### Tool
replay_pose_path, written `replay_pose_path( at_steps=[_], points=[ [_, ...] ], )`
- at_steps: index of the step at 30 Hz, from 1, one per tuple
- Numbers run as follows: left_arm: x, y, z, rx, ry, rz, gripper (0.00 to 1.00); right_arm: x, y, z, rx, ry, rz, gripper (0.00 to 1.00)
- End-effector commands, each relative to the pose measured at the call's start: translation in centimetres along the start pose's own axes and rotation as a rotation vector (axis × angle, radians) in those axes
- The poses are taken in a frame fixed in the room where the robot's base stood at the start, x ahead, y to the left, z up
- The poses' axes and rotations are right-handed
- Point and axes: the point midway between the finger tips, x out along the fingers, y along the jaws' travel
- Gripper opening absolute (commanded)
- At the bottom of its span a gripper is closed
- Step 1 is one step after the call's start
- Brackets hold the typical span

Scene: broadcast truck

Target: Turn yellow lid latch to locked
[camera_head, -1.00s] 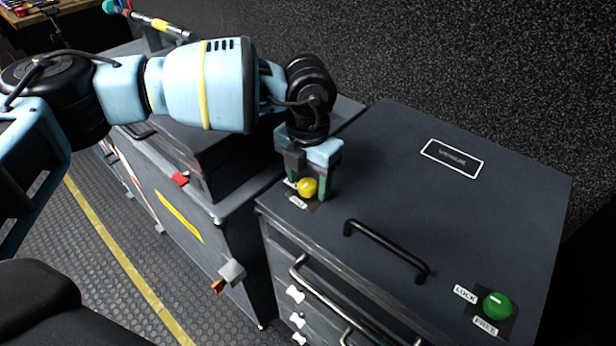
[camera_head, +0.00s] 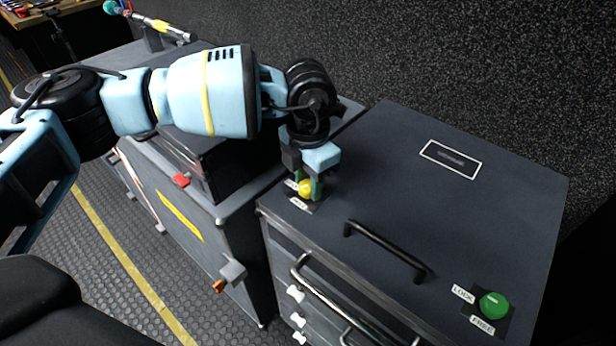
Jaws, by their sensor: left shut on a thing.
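The yellow lid latch (camera_head: 305,188) is a round knob at the near left corner of the dark case lid (camera_head: 400,180). Small white labels (camera_head: 298,203) sit beside it, partly covered and too small to read. My left gripper (camera_head: 307,190) points down from above and is shut on the yellow latch. Its fingers hide part of the knob, so the latch's exact angle cannot be told. My right gripper is not in view.
A green knob (camera_head: 493,305) with LOCK and FREE labels sits at the lid's near right corner. A black handle (camera_head: 385,250) rises from the lid between the knobs. Another case (camera_head: 215,205) with a red latch (camera_head: 181,180) stands at left.

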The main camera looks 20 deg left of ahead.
Motion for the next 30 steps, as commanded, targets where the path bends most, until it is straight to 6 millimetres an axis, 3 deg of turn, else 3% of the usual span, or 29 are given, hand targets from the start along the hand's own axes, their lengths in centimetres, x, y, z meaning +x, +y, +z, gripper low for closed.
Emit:
replay_pose_path(
  at_steps=[30],
  points=[
    [-0.07, -0.04, 0.06, 0.944, -0.003, 0.001, 0.11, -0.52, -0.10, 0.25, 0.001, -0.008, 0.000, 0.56]
  ],
)
